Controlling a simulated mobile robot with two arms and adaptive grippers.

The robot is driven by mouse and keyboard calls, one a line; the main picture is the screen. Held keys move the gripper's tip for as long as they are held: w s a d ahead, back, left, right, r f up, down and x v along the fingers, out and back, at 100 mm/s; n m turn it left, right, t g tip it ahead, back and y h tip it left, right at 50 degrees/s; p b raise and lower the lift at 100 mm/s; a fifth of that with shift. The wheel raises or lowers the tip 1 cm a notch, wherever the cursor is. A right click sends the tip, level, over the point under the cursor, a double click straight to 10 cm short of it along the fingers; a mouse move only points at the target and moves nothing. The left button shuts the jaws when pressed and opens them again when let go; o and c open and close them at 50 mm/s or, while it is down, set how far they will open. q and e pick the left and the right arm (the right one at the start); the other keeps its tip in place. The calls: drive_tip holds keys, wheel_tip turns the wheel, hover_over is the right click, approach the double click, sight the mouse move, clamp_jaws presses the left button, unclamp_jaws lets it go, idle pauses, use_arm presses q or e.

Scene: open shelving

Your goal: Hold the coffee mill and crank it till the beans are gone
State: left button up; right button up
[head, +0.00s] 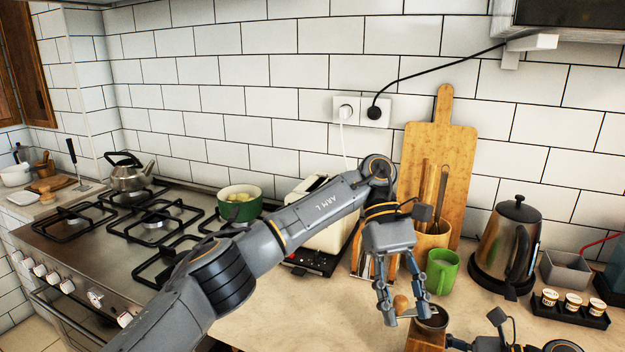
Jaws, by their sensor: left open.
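The coffee mill (427,338) stands at the bottom edge of the head view, a wooden body with a dark, open-looking round top; its lower part is cut off. A small round wooden knob (401,303), apparently the crank's, shows just left of the top. My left gripper (408,314) points down over the knob, its two fingers apart on either side of it in the picture. Whether they touch it I cannot tell. My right gripper (456,343) is partly in view at the mill's right side; its grip is cut off. Beans are not visible.
A green mug (442,272) stands close behind my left gripper's fingers. Behind are a utensil holder (428,243), a cutting board (459,150) and a toaster (318,232). A kettle (507,240) and a cup tray (568,314) stand right. The counter left of the mill is clear.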

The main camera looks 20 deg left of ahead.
use_arm(q)
drive_tip(key=n+t+h, duration=0.1)
drive_tip(key=s+d+n+t+h, duration=0.1)
drive_tip(key=n, duration=0.1)
drive_tip(key=n+t, duration=0.1)
drive_tip(key=n, duration=0.1)
drive_tip(key=shift+s+d+h, duration=0.35)
drive_tip(key=shift+h, duration=0.05)
drive_tip(key=a+r+n+t+h, duration=0.1)
drive_tip(key=a+r+n+t, duration=0.4)
drive_tip(key=r, duration=0.4)
drive_tip(key=w+a+r+n+t+h, duration=0.2)
drive_tip(key=w+a+n+t, duration=1)
drive_tip(key=w+a+n, duration=0.7)
drive_tip(key=shift+a+n+h, duration=0.75)
drive_tip(key=shift+n+h, duration=0.05)
drive_tip(key=shift+h, duration=0.1)
drive_tip(key=shift+r, duration=0.1)
